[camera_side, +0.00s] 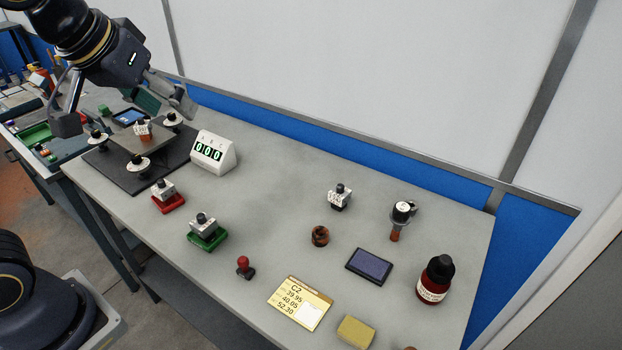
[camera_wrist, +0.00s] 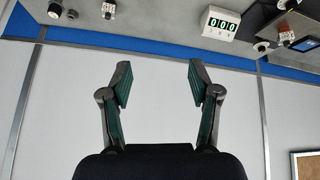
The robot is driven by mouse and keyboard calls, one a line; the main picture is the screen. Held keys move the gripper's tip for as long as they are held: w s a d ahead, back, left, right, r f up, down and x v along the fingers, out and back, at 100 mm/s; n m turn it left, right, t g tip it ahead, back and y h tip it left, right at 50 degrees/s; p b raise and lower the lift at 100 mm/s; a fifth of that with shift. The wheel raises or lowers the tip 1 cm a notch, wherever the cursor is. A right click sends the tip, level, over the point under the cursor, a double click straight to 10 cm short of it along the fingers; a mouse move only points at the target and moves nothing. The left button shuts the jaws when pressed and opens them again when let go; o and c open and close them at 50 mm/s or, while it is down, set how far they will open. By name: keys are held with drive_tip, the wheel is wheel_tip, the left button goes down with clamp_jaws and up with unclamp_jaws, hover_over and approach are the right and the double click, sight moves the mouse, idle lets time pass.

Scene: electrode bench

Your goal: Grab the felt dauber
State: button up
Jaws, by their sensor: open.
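I cannot tell for certain which thing is the felt dauber. One candidate is a small piece with a round red knob and dark foot (camera_side: 245,267), upright near the bench's front edge. Another is a piece with a white-and-black round top and an orange-brown stem (camera_side: 401,213), at the right rear. My gripper (camera_side: 128,108) is high at the left, above the black platform, far from both. In the wrist view my gripper (camera_wrist: 160,72) has its fingers wide apart with nothing between them.
On the grey bench (camera_side: 275,195) stand a counter reading 000 (camera_side: 214,152), red (camera_side: 168,203) and green (camera_side: 207,240) holders, a dark pad (camera_side: 370,266), a yellow card (camera_side: 300,303), a yellow block (camera_side: 356,332) and a dark red bottle (camera_side: 435,280).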

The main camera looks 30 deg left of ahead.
drive_tip(key=w+d+f+m+h, duration=0.1)
drive_tip(key=w+d, duration=0.3)
drive_tip(key=d, duration=0.4)
drive_tip(key=w+d+f+m, duration=0.1)
drive_tip(key=w+d, duration=0.3)
drive_tip(key=d, duration=0.4)
drive_tip(key=d+f+m+g+h, duration=0.15)
drive_tip(key=d+f, duration=0.35)
drive_tip(key=d, duration=0.8)
drive_tip(key=s+d+f+m+g, duration=0.3)
drive_tip(key=s+d+f+m, duration=0.1)
drive_tip(key=s+d+f, duration=0.6)
drive_tip(key=shift+t, duration=0.25)
drive_tip(key=x, duration=1.2)
drive_tip(key=shift+w+d, duration=0.1)
drive_tip(key=shift+d, duration=0.2)
drive_tip(key=x, duration=0.5)
drive_tip(key=shift+w+d+f, duration=0.2)
drive_tip(key=shift+f, duration=0.05)
drive_tip(key=c, duration=1.1)
